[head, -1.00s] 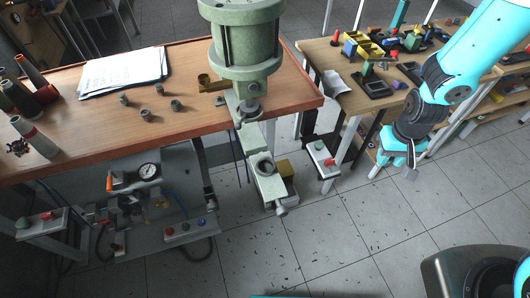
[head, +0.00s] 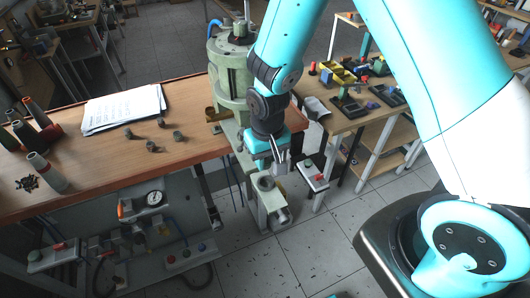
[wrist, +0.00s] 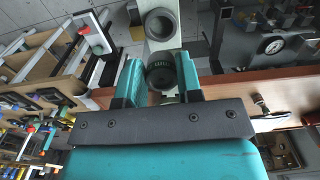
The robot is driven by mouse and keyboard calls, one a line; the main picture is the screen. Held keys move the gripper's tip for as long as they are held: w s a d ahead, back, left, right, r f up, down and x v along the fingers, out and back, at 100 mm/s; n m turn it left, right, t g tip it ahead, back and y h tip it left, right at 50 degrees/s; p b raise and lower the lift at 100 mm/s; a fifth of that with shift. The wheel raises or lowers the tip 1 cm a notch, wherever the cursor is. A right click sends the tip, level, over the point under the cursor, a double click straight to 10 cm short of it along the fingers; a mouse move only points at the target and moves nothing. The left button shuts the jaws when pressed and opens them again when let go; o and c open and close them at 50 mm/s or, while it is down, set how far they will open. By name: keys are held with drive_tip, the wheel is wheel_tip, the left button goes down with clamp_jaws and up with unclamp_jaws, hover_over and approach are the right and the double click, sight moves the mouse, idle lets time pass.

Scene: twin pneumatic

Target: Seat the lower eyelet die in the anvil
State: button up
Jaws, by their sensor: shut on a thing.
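The anvil (head: 266,184) is a pale green arm with a round open socket, sticking out below the press at the table's front edge. In the wrist view its socket (wrist: 158,22) shows at the top centre and looks empty. My gripper (head: 282,166) is beside and slightly above the anvil in the head view. In the wrist view my gripper (wrist: 160,80) is shut on a dark round die (wrist: 160,72) with a ridged edge, held between the teal fingers. The die appears apart from the socket; its height over the anvil is hard to tell. My fingers hide its sides.
The green press cylinder (head: 231,75) stands close behind my wrist. Several small grey dies (head: 152,145) and a stack of papers (head: 125,108) lie on the wooden table (head: 105,165). A red-and-green button box (head: 313,175) is just right of the anvil.

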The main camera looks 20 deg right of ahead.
drive_tip(key=shift+s, duration=0.15)
drive_tip(key=shift+f+b, duration=0.3)
drive_tip(key=b, duration=0.4)
hover_over(267, 187)
drive_tip(key=shift+f, duration=2.65)
drive_tip(key=shift+f+b, duration=0.9)
drive_tip(key=shift+f, duration=0.4)
drive_tip(key=o, duration=1.2)
drive_tip(key=shift+s, duration=0.1)
drive_tip(key=shift+c, duration=0.2)
drive_tip(key=shift+r, duration=0.1)
wheel_tip(267, 187, up, 17)
drive_tip(key=shift+r+b, duration=0.2)
drive_tip(key=shift+b, duration=0.95)
